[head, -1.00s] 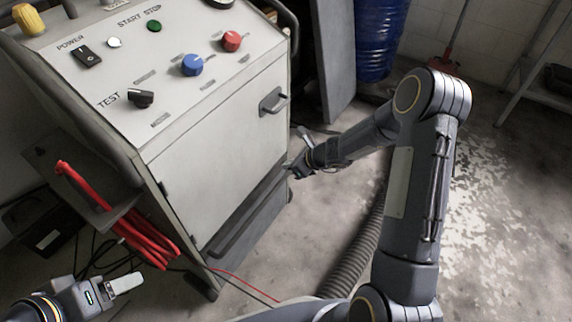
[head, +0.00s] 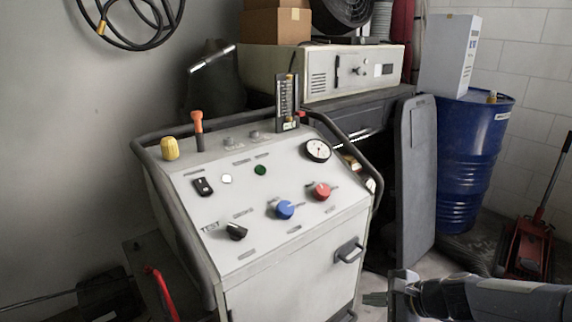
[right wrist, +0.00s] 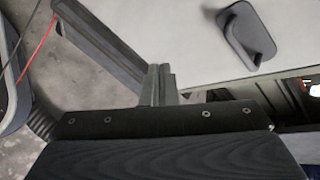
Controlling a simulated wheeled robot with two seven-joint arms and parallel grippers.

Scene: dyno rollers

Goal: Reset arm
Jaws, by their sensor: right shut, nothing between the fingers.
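My right gripper (head: 376,299) is at the bottom right of the head view, in front of the lower right side of the grey control cabinet (head: 290,285). Its fingers are together and empty; they also show in the right wrist view (right wrist: 159,84). The cabinet's dark door handle (head: 349,252) is just above and left of the gripper, apart from it. The handle also shows in the right wrist view (right wrist: 246,36), to the right of the fingers. My right arm comes in from the right edge. My left gripper is outside the head view.
The cabinet's sloped panel carries a blue knob (head: 285,210), a red knob (head: 321,191) and a gauge (head: 317,150). A blue barrel (head: 468,160) and an upright grey panel (head: 415,180) stand right behind. A red floor jack (head: 526,248) is at far right. Red cable (head: 161,292) hangs lower left.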

